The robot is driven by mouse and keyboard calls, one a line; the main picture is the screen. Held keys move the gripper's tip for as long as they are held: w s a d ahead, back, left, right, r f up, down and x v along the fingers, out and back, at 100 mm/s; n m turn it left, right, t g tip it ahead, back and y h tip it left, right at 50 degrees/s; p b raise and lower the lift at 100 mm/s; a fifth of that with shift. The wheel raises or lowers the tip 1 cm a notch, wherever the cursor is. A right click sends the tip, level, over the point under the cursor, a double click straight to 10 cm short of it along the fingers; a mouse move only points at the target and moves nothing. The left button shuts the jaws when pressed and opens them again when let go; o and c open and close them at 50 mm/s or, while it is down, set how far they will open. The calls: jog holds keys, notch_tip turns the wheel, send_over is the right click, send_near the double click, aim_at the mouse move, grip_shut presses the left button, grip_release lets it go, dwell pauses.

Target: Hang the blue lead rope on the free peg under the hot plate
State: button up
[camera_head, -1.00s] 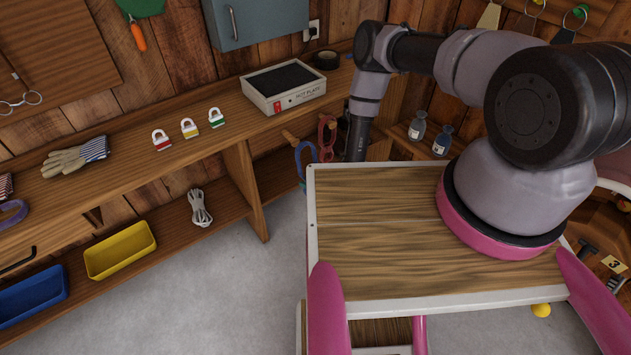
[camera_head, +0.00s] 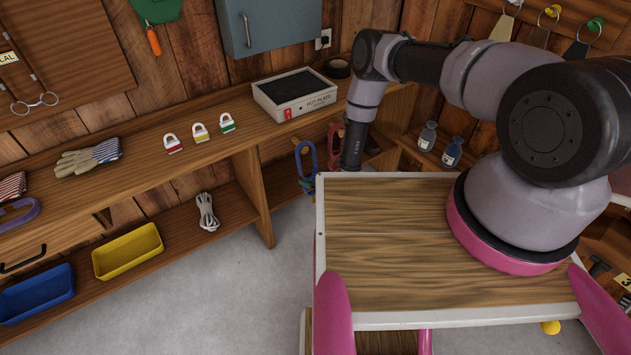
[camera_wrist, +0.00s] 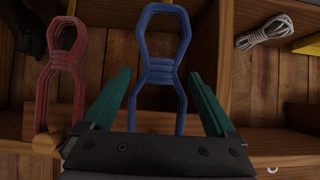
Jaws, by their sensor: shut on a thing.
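The blue lead rope (camera_head: 306,162) is a looped bundle below the bench, left of my forearm in the head view. In the wrist view the blue lead rope (camera_wrist: 161,72) runs upright between the teal fingers of my gripper (camera_wrist: 160,76), which is shut on it. A red rope (camera_wrist: 62,72) hangs beside it from a wooden peg (camera_wrist: 46,142). The hot plate (camera_head: 294,94) stands on the bench above the ropes. The free peg cannot be made out, and I cannot tell whether the blue rope touches it.
The bench (camera_head: 140,185) carries several padlocks, gloves (camera_head: 88,157) and a roll of tape (camera_head: 337,68). Below are a white cord (camera_head: 207,212), a yellow tray (camera_head: 128,251) and a blue tray (camera_head: 38,293). Two bottles (camera_head: 452,152) stand right of my arm.

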jog(key=shift+w+a, duration=0.5)
jog(key=shift+w, duration=0.15)
jog(key=shift+w+a+f, duration=0.3)
jog(key=shift+w+f, duration=0.15)
jog(key=shift+w, duration=0.05)
